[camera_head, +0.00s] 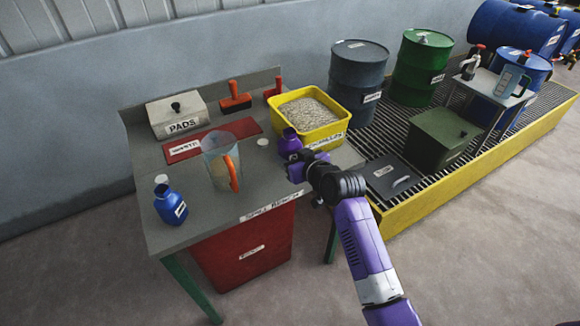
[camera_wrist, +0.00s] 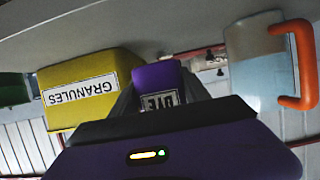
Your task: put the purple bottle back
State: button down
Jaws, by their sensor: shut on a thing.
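The purple bottle (camera_head: 289,143) is at the right part of the bench, just in front of the yellow granules bin. In the wrist view the purple bottle (camera_wrist: 158,78) shows a white label with dark letters, between my fingers. My gripper (camera_head: 298,162) is shut on the bottle. It also shows in the wrist view (camera_wrist: 158,100). My gripper hides the lower part of the bottle, so I cannot tell whether it touches the bench top.
The yellow granules bin (camera_head: 329,136) stands right behind the bottle. A clear jug (camera_head: 213,158) with an orange handle and a blue bottle (camera_head: 171,206) stand to the left. A white disc (camera_head: 263,142) lies beside the bottle. The bench's front middle (camera_head: 265,190) is clear.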

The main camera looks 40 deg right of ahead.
jog(key=shift+f, duration=2.2)
jog(key=shift+f+b, duration=0.2)
jog(key=shift+b, duration=0.1)
jog(key=c, duration=0.8)
grip_release()
jog(key=shift+r, duration=0.15)
jog(key=shift+s+r, duration=0.1)
jog(key=shift+r, duration=0.05)
jog(key=v, duration=1.1)
jog(key=shift+s+a+r, duration=0.1)
jog(key=shift+s, duration=0.25)
